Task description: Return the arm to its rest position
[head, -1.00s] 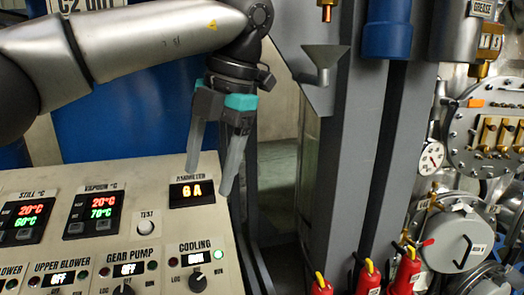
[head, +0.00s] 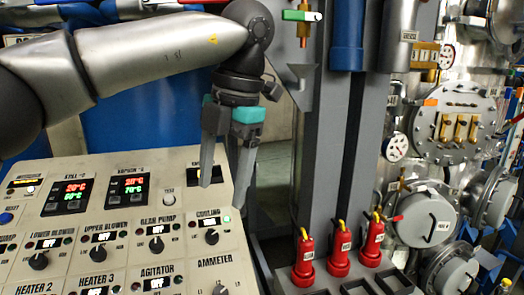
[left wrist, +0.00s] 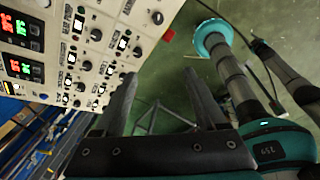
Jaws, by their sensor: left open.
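My left arm comes in from the left in the head view, above the control panel (head: 110,215). My left gripper (head: 222,178) points down at the panel's upper right corner, with its two grey fingers apart and nothing between them. My right gripper is not in view.
The panel carries several knobs and displays, including the cooling knob (head: 211,236). Red fire extinguishers (head: 338,262) stand at the right. Flanged metal vessels (head: 455,125) fill the far right.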

